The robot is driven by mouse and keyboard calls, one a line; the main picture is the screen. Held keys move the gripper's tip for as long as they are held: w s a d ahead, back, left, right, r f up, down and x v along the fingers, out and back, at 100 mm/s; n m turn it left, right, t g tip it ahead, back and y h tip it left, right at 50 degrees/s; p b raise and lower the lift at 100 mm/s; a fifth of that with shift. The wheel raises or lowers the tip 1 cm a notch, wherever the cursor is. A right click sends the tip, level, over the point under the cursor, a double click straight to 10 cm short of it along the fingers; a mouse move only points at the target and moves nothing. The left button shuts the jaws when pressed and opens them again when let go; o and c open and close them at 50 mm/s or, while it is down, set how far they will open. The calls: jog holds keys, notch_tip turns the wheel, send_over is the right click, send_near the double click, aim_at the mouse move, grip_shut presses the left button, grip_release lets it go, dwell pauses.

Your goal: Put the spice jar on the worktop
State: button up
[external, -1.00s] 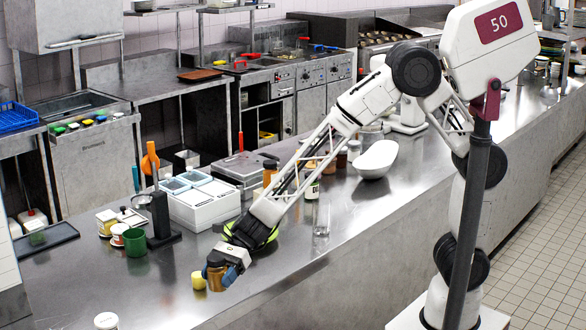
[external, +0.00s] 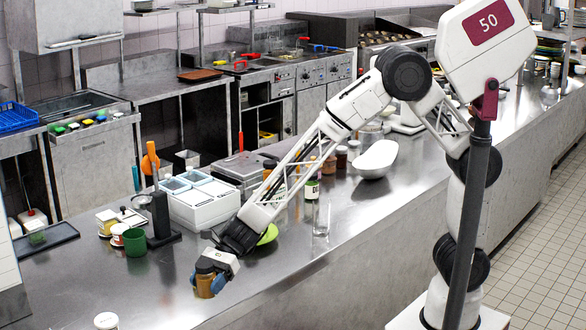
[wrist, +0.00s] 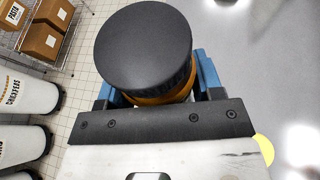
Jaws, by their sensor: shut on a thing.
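The spice jar (external: 205,285), amber with a black lid, is between the blue fingers of my gripper (external: 208,281) in the external view. My gripper is shut on it. In the wrist view, the black lid (wrist: 143,45) faces the camera and the amber body shows just below it. The blue fingers sit on both sides of the jar. The grey metal worktop (external: 80,285) lies around and below the jar in the external view. I cannot tell whether the jar's base touches it.
A green cup (external: 135,242), a black stand (external: 160,218) and a white container box (external: 203,203) stand behind my gripper. A green dish (external: 268,235) and a clear glass (external: 321,218) are to its right. A white-lidded jar (external: 106,321) is at the front left.

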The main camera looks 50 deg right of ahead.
jog(key=w+a, duration=0.2)
jog(key=a, duration=0.1)
jog(key=w+a+f, duration=0.1)
jog(key=w+a, duration=0.2)
jog(key=a, duration=0.1)
jog(key=w+a, duration=0.2)
jog(key=a, duration=0.2)
jog(key=shift+w+f, duration=0.15)
jog(key=shift+w, duration=0.05)
jog(key=shift+f, duration=1.75)
jog(key=shift+f, duration=0.1)
jog(key=o, duration=1.1)
jog(key=shift+c, duration=0.2)
jog(key=v, duration=1.2)
